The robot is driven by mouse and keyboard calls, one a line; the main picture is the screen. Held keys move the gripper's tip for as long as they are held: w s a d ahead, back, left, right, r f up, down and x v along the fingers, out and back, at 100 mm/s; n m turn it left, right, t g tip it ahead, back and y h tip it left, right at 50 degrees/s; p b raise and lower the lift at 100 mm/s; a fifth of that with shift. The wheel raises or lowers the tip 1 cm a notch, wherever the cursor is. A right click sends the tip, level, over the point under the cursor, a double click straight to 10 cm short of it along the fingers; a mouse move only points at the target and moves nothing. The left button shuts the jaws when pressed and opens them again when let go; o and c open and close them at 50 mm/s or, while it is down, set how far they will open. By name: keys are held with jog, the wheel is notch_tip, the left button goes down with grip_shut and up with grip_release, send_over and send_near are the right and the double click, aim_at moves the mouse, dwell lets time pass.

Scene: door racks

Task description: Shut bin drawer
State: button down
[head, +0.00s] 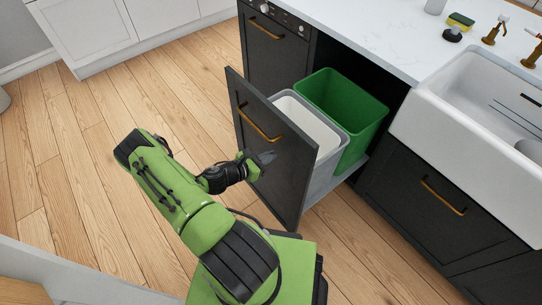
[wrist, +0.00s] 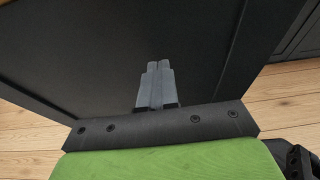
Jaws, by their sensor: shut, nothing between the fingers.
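The bin drawer (head: 283,160) is pulled out from the dark cabinet run in the head view. Its black panelled front carries a brass bar handle (head: 259,122). Inside it stand a grey and white bin (head: 318,130) and a green bin (head: 350,90) behind it. My gripper (head: 268,158) is shut and empty, with its fingertips at the drawer front below the handle. In the wrist view the closed fingers (wrist: 158,68) point at the dark front panel (wrist: 100,50). I cannot tell whether they touch it.
A white sink (head: 480,100) and a closed dark drawer with a brass handle (head: 443,197) are to the right. A white countertop (head: 370,30) lies above. Wooden floor (head: 80,150) is open to the left. A pale surface (head: 70,275) lies at the bottom left.

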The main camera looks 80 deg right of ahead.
jog(key=shift+s+d, duration=0.35)
jog(key=shift+d, duration=0.05)
